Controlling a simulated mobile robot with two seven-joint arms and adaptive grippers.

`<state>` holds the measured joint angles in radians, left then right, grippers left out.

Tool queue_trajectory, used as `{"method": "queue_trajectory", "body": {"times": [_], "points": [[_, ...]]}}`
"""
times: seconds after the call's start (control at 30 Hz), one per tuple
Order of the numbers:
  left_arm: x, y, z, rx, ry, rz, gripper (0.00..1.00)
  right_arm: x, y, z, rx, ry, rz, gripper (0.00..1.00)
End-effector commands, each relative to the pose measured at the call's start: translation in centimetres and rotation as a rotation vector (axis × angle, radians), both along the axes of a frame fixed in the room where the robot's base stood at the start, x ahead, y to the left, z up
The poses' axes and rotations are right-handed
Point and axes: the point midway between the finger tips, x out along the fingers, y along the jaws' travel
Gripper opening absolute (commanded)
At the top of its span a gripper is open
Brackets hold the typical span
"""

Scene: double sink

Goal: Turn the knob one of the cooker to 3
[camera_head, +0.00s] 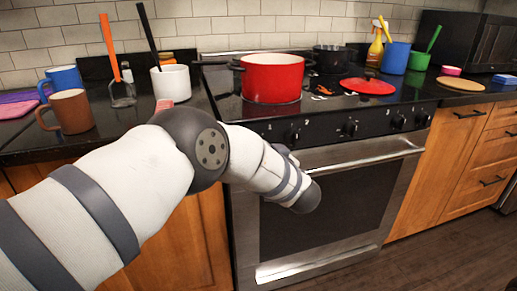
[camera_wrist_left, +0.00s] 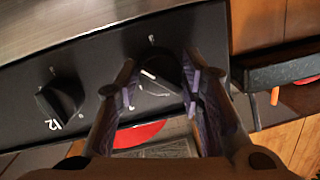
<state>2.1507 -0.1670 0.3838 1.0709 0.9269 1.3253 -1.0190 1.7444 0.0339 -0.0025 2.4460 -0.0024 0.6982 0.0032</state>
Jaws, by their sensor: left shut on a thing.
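The cooker (camera_head: 330,215) stands in the middle of the head view, with a row of black knobs on its dark front panel. One knob (camera_head: 350,128) shows clear of my arm. In the left wrist view, a black knob (camera_wrist_left: 155,84) with pale marks sits between the two fingers of my left gripper (camera_wrist_left: 158,72). The gripper is shut on this knob. A second knob (camera_wrist_left: 62,98) with a printed 12 beside it is to the left in that view. In the head view my left arm hides the gripper. My right gripper is not in view.
A red pot (camera_head: 272,78) and a red lid (camera_head: 368,86) rest on the cooktop. The oven handle (camera_head: 350,152) runs below the knobs. A brown mug (camera_head: 72,111) and a white cup (camera_head: 171,82) stand on the left counter.

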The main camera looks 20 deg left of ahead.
Motion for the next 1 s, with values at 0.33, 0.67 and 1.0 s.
{"method": "queue_trajectory", "body": {"times": [0.33, 0.67, 1.0], "points": [[0.0, 0.0, -0.1, 0.269, 0.178, 0.000, 0.07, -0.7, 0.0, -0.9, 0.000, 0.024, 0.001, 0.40], [0.0, 0.0, -0.1, 0.478, 0.321, 0.000, 0.07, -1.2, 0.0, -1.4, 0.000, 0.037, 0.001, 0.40], [0.0, 0.1, -0.1, 0.593, 0.399, 0.000, 0.07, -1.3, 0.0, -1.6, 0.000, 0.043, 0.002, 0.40]]}}
